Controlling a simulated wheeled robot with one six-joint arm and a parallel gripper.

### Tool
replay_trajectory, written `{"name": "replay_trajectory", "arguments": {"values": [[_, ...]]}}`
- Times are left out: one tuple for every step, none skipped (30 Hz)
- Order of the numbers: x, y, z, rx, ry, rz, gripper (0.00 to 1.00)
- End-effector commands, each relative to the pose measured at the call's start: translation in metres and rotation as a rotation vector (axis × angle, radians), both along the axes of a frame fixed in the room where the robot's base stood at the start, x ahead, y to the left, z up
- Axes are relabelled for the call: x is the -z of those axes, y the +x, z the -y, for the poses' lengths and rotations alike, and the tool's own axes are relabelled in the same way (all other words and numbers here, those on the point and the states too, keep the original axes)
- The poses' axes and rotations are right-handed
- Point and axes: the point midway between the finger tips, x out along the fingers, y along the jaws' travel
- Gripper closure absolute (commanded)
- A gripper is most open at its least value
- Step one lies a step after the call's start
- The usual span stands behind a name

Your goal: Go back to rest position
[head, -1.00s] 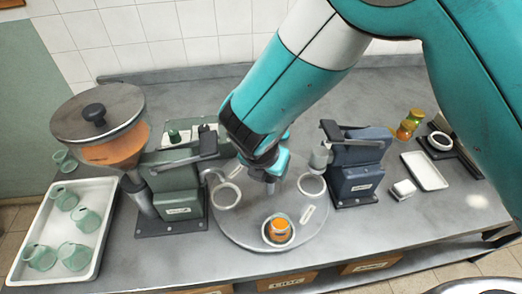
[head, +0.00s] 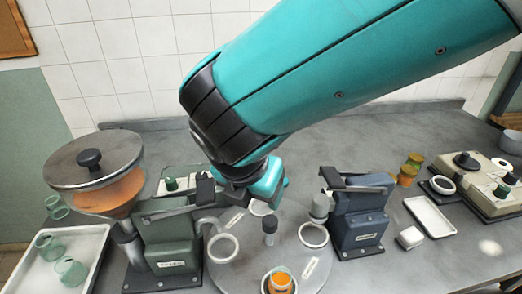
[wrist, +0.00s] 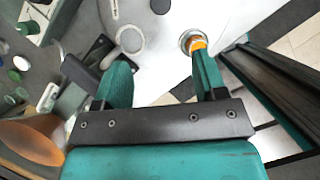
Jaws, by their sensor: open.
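My gripper (wrist: 160,85) is open, with its two teal fingers apart and nothing between them in the wrist view. In the head view my teal arm reaches in from the upper right, and its wrist hangs above the back of the grey round turntable (head: 255,252); the fingertips are mostly hidden there. A jar with orange contents (head: 280,282) stands in a white ring at the turntable's front. It also shows in the wrist view (wrist: 194,43), near the right finger but lower and apart from it.
A green machine with an orange-filled hopper (head: 110,185) stands left, beside a white tray (head: 85,240) of green glass jars. A blue-grey press (head: 360,220) stands right of the turntable. Further right are filled jars (head: 410,168), an empty white tray (head: 430,216) and a beige device (head: 485,182).

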Motion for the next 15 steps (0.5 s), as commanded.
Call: {"name": "replay_trajectory", "arguments": {"values": [[0.000,0.000,0.000,0.001,0.000,0.000,0.35],[0.000,0.000,0.001,0.005,0.002,0.000,0.35],[-0.001,0.001,0.003,0.019,0.011,-0.002,0.35],[-0.002,0.001,0.005,0.039,0.022,-0.005,0.35],[-0.004,0.002,0.010,0.069,0.038,-0.009,0.35],[-0.007,0.002,0.017,0.124,0.067,-0.018,0.35],[-0.010,0.003,0.025,0.181,0.097,-0.025,0.35],[-0.013,0.002,0.033,0.247,0.131,-0.036,0.35],[-0.019,0.001,0.046,0.349,0.181,-0.053,0.35],[-0.023,-0.001,0.056,0.435,0.223,-0.069,0.35],[-0.027,-0.004,0.067,0.528,0.265,-0.085,0.35],[-0.032,-0.010,0.082,0.657,0.321,-0.110,0.35],[-0.036,-0.015,0.092,0.755,0.360,-0.129,0.35],[-0.040,-0.020,0.102,0.854,0.399,-0.147,0.35],[-0.045,-0.029,0.114,0.985,0.447,-0.174,0.35]]}}
